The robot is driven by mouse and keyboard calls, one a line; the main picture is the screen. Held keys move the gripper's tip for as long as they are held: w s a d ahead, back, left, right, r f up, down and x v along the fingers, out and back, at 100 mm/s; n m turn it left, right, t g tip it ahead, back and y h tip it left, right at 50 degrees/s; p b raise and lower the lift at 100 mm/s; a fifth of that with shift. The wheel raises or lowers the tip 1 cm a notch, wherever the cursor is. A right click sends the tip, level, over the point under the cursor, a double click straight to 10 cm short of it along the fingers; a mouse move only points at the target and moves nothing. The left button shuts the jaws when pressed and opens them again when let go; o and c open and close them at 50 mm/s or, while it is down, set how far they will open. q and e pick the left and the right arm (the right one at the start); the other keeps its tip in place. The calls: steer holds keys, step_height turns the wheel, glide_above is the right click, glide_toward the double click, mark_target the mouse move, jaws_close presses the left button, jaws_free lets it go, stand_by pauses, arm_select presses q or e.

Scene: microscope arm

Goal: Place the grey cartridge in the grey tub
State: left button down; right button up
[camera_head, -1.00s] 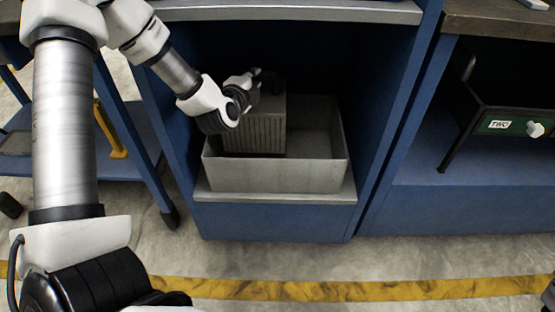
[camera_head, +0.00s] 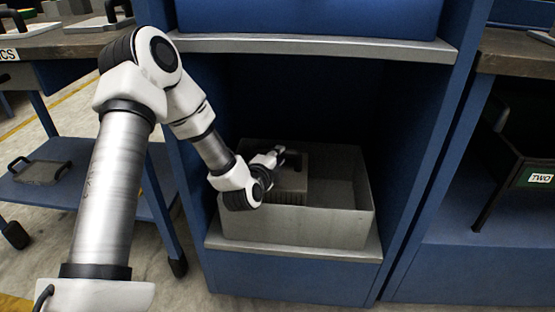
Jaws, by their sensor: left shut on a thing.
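The grey cartridge (camera_head: 292,183) is a boxy block with a ribbed front. It sits inside the grey tub (camera_head: 295,227), toward the left side, with its lower part hidden behind the tub's front wall. My left gripper (camera_head: 287,158) is shut on the cartridge at its top, where a dark handle shows in part. My left wrist covers the tub's left corner. Whether the cartridge touches the tub floor cannot be seen. My right gripper is not in view.
The tub stands on a ledge in a blue bay, below a metal-edged shelf (camera_head: 315,47). Blue side walls close in on both sides. The tub's right part is empty. A dark green drawer labelled TWO (camera_head: 537,178) is at the right, and a plate with a handle (camera_head: 40,172) lies at the left.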

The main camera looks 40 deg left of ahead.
arm_select(q)
steer(key=c, duration=1.4)
jaws_free()
steer(key=shift+f, duration=0.1)
steer(key=o, duration=0.4)
steer(key=shift+o, duration=0.2)
steer(key=shift+r, duration=0.25)
steer(key=p+v, duration=0.5)
steer(key=v, duration=0.7)
